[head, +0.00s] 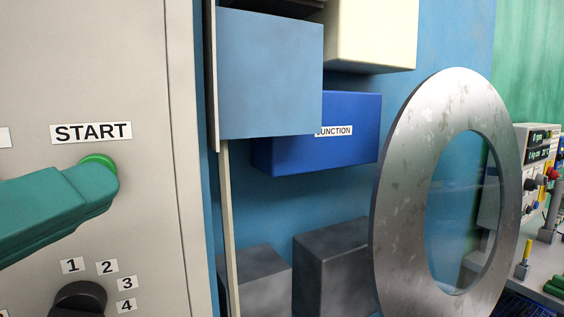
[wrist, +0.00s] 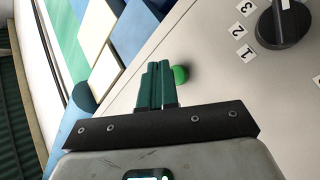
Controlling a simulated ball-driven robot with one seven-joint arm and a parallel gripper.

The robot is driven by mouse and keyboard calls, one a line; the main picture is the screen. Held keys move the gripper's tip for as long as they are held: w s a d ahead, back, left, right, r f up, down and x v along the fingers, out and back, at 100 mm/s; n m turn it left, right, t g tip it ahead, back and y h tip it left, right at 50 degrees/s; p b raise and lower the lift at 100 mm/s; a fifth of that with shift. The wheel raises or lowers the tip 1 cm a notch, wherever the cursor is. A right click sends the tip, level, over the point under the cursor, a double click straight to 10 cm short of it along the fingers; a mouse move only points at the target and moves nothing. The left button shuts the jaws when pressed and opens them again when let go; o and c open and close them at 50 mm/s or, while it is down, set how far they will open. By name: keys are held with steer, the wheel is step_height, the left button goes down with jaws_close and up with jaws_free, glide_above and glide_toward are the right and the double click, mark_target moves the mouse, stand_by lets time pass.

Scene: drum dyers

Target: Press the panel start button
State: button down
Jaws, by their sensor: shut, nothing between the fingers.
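The green start button (head: 98,160) sits on the beige panel (head: 100,60), just below a white START label (head: 91,132). My gripper (head: 100,186) reaches in from the left in the head view, its teal fingers shut and empty. The fingertips overlap the lower part of the button and hide it. In the wrist view the shut fingers (wrist: 158,68) point at the panel, and the button (wrist: 181,75) shows just right of their tips. I cannot tell whether the fingers touch the button.
A black rotary knob (head: 80,299) with number labels is below the button; it also shows in the wrist view (wrist: 284,24). Right of the panel are blue boxes (head: 270,75) and a large metal ring (head: 398,200). A meter (head: 540,150) stands at far right.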

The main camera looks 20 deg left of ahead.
stand_by(0.5)
steer(key=shift+w+a, duration=0.25)
steer(key=shift+a, duration=0.05)
steer(key=shift+w+a, duration=0.3)
steer(key=shift+a, duration=0.05)
stand_by(0.8)
steer(key=shift+s+d, duration=0.1)
steer(key=shift+d, duration=0.05)
stand_by(0.3)
steer(key=shift+s+d, duration=0.45)
steer(key=shift+d, duration=0.05)
steer(key=s+d, duration=0.3)
steer(key=shift+s+d+p, duration=0.15)
steer(key=shift+d+p, duration=0.2)
steer(key=shift+d, duration=0.05)
stand_by(0.7)
